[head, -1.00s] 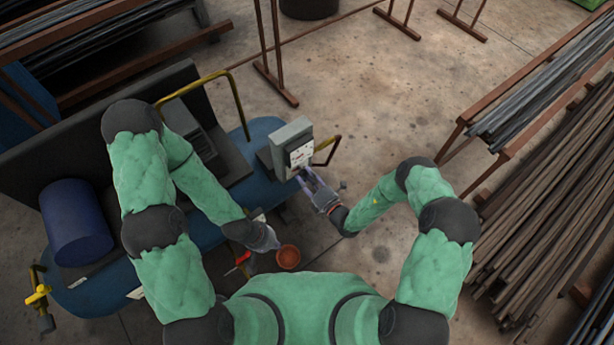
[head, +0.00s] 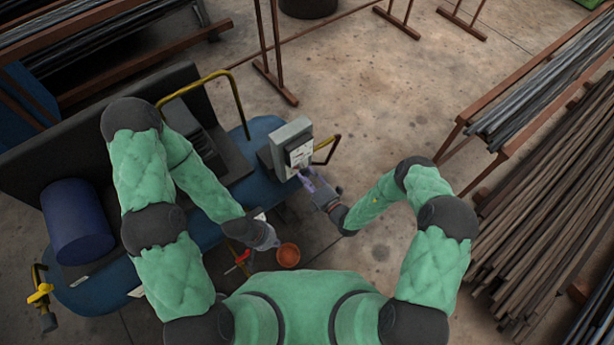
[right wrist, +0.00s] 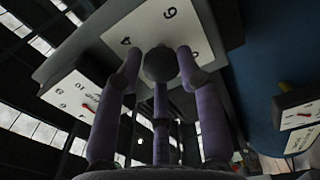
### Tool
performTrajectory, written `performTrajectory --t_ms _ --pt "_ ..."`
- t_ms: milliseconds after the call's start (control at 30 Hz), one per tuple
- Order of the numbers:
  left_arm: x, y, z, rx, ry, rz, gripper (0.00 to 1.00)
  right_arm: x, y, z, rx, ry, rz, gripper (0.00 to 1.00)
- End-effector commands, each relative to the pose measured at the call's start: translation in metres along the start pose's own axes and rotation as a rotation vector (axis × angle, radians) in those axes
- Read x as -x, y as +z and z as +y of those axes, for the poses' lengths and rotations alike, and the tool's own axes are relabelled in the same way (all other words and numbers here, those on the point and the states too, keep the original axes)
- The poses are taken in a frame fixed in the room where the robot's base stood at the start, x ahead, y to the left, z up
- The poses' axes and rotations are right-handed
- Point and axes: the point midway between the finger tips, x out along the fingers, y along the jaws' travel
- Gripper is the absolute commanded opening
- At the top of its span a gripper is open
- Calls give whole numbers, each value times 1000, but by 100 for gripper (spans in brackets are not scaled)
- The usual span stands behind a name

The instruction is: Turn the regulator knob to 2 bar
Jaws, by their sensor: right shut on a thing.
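The regulator knob (right wrist: 160,65) is a dark round knob on a white scale plate (right wrist: 150,28) in the right wrist view; the digits 4 and 6 can be read. My right gripper (right wrist: 158,75) has its purple fingers around the knob, shut on it. In the head view my right gripper (head: 302,174) reaches the face of the grey box (head: 290,134), and hides the knob. A white gauge (right wrist: 75,95) with a red pointer is left of the plate; its reading is too small to tell. My left gripper (head: 270,240) hangs low, away from the box; its fingers are unclear.
An orange-brown pot (head: 288,255) is beside my left gripper, near a red-handled item (head: 242,258). A blue drum (head: 76,222) lies at left. Another white dial (right wrist: 298,120) is at right. Bar racks (head: 540,120) stand at right.

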Motion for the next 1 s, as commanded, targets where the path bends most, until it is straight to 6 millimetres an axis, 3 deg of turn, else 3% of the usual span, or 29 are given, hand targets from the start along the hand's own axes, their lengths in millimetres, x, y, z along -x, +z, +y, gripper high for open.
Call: performTrajectory --t_ms 33,167,200,267,300,667,767,1000 --pt "0 0 0 0 0 0 0 -3 10 3 12 8 -16 5" --pt "0 0 0 0 0 0 0 -3 10 3 13 8 -16 5" --pt "0 0 0 0 0 0 0 -3 10 3 13 8 -16 40" --pt "0 0 0 0 0 0 0 -3 10 3 13 7 -16 57" --pt "0 0 0 0 0 0 0 -3 9 3 12 6 -15 60" --pt "0 0 0 0 0 0 0 2 4 0 4 0 -7 60" --pt "0 0 0 0 0 0 0 11 5 0 2 -2 -9 60" --pt "0 0 0 0 0 0 0 54 5 -1 2 -2 -12 60"
